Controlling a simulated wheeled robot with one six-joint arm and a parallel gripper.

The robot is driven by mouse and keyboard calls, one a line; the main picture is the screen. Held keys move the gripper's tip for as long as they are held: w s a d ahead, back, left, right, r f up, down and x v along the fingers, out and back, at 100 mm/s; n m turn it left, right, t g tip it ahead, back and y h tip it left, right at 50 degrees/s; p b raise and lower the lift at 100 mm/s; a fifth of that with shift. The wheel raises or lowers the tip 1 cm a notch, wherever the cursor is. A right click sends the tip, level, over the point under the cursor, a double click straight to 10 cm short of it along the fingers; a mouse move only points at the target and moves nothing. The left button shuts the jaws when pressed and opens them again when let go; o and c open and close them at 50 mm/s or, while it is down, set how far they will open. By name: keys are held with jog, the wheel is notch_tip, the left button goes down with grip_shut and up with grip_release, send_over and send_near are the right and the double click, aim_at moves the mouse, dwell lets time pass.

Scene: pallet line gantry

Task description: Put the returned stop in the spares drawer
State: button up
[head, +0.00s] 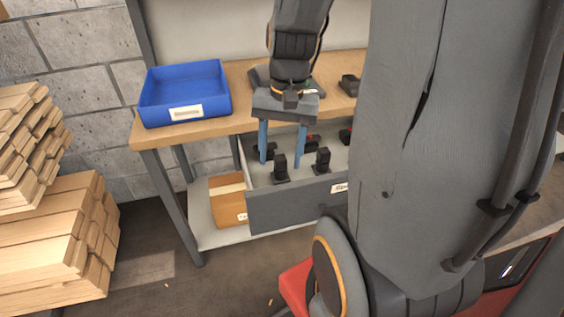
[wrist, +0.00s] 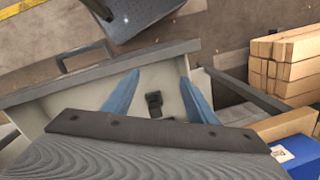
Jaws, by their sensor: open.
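The spares drawer (head: 290,208) is pulled out under the bench, and its front panel also shows in the wrist view (wrist: 60,80). A black stop (head: 281,170) stands upright on the drawer floor, near the front. In the wrist view this stop (wrist: 153,104) lies between my finger lines, with clear space on both sides. A second black stop (head: 323,161) stands to its right. My gripper (head: 281,163) points down into the drawer, its blue fingers open and apart, holding nothing. Its fingers also show in the wrist view (wrist: 160,76). I cannot tell which stop is the returned one.
An empty blue bin (head: 186,88) with a label stands on the bench (head: 240,80) at left. Dark parts with red marks lie farther back in the drawer. A cardboard box (head: 228,200) sits on the lower shelf. Stacked timber (head: 55,245) stands at far left.

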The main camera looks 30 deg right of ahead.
jog(key=s+n, duration=0.1)
jog(key=n, duration=0.1)
jog(key=s+a+n+h, duration=0.1)
jog(key=s+a+r+n, duration=0.1)
jog(key=s+n, duration=0.1)
jog(key=shift+s+a+n, duration=0.1)
jog(key=shift+a+n, duration=0.1)
jog(key=shift+n, duration=0.1)
jog(key=shift+r, duration=0.1)
jog(key=a+r+n+p, duration=0.2)
jog(key=a+r+p, duration=0.1)
jog(key=a+p, duration=0.2)
jog(key=shift+a+r, duration=0.15)
jog(key=shift+a, duration=0.1)
jog(key=shift+s+a, duration=0.1)
jog(key=shift+a, duration=0.2)
jog(key=shift+c, duration=0.3)
